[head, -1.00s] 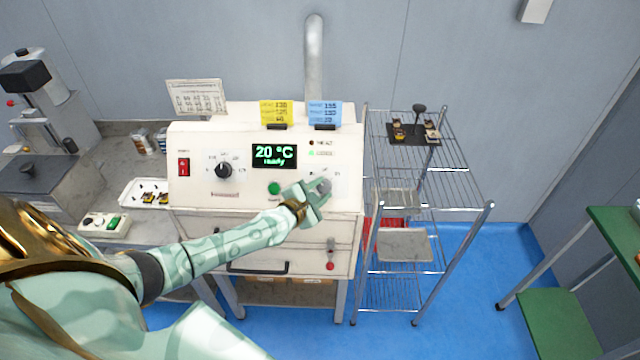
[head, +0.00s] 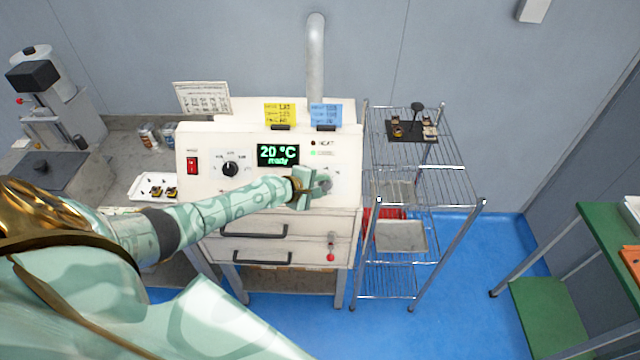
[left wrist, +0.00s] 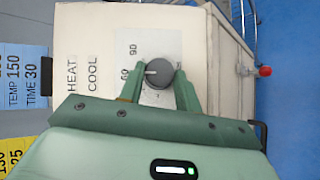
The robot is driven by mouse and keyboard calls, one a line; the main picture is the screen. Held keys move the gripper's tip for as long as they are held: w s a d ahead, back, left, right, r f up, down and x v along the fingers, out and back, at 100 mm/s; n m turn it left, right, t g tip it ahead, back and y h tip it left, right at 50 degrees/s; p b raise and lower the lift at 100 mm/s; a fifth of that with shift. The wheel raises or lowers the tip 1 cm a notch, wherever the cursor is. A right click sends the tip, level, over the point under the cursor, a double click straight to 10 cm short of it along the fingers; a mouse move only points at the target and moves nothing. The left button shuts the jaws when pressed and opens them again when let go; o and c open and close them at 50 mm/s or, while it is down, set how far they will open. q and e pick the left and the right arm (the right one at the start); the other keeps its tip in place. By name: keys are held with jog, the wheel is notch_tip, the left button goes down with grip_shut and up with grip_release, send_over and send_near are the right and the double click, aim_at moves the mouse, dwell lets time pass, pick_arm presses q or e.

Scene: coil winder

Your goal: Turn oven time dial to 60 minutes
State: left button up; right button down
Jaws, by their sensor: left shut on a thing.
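The oven (head: 345,150) is a white box on the bench with a lit display (head: 277,155) reading 20 °C, ready. The time dial (left wrist: 159,73) is a dark round knob with a white pointer line. In the left wrist view the pointer aims left, about at the printed 60, with 90 printed above it. My left gripper (left wrist: 159,78) is shut on the time dial, one finger on each side. In the head view my left gripper (head: 316,187) covers part of the dial at the oven's right. My right gripper is not in view.
Another dial (head: 230,169) and a red switch (head: 192,165) are on the oven's left. Blue (head: 325,115) and yellow (head: 280,114) cards stand on top. A wire rack (head: 425,185) stands close on the right.

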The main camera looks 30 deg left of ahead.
pick_arm(q)
jog(key=shift+d, duration=0.1)
dwell(0.3)
jog(key=o, duration=1)
jog(key=shift+c, duration=0.2)
jog(key=p+v, duration=0.8)
jog(key=v, duration=0.8)
jog(key=shift+s, duration=0.15)
